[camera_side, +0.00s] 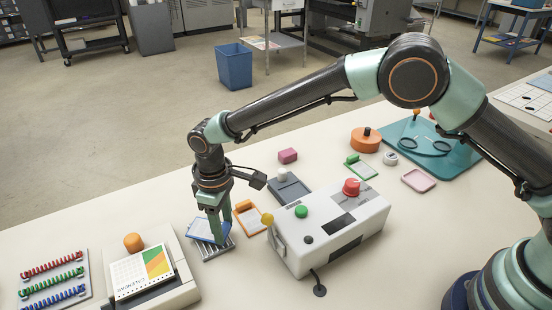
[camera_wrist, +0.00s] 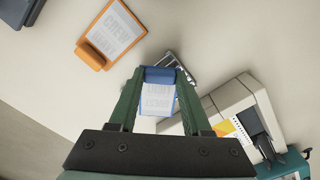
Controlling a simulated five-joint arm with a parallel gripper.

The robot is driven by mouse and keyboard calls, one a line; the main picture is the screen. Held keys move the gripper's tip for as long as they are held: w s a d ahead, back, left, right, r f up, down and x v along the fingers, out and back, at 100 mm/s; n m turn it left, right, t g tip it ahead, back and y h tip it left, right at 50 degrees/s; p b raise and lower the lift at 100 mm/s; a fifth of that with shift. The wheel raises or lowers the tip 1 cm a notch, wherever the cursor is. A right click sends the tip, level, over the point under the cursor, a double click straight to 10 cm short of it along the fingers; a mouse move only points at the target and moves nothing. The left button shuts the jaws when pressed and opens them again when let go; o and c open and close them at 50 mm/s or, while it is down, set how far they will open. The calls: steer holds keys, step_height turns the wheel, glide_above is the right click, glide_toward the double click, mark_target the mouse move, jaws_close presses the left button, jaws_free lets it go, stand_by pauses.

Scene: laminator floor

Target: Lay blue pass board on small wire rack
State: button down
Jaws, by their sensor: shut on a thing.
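My gripper (camera_side: 217,228) points down, shut on the blue pass board (camera_side: 201,231), a small blue clipboard with a white sheet. In the wrist view my gripper (camera_wrist: 160,76) has its fingers on either side of the board's blue clip, and the printed sheet of the board (camera_wrist: 158,99) shows between them. The small wire rack (camera_side: 217,251) is directly below, with grey bars. In the side view the board overlaps the rack's far left part; I cannot tell whether they touch. In the wrist view the rack (camera_wrist: 170,60) is mostly hidden behind the board and fingers.
An orange clipboard (camera_side: 252,218) lies close to the right of the rack. The white laminator-like box (camera_side: 335,228) with red and green knobs stands further right. A calendar machine (camera_side: 150,275) with an orange knob is to the left. Bare table lies behind the rack.

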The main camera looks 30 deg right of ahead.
steer(key=shift+f, duration=0.4)
steer(key=shift+c, duration=1.3)
jaws_free()
step_height(320, 180, up, 12)
steer(key=d+r+m+t, duration=0.1)
steer(key=d+r+m, duration=0.1)
steer(key=d+r, duration=0.55)
steer(key=s+d+r+m+t+y, duration=0.1)
steer(key=d+r, duration=0.1)
steer(key=d, duration=0.4)
steer(key=s+d+r+m+t, duration=0.1)
steer(key=s+d+r, duration=0.15)
steer(key=d, duration=0.25)
steer(key=s+d+f+m+t+h, duration=0.1)
steer(key=s+d+m, duration=0.4)
steer(key=s+d, duration=0.5)
steer(key=d+t, duration=0.1)
steer(key=d, duration=0.2)
steer(key=shift+s+d+t, duration=0.2)
steer(key=shift+t, duration=0.1)
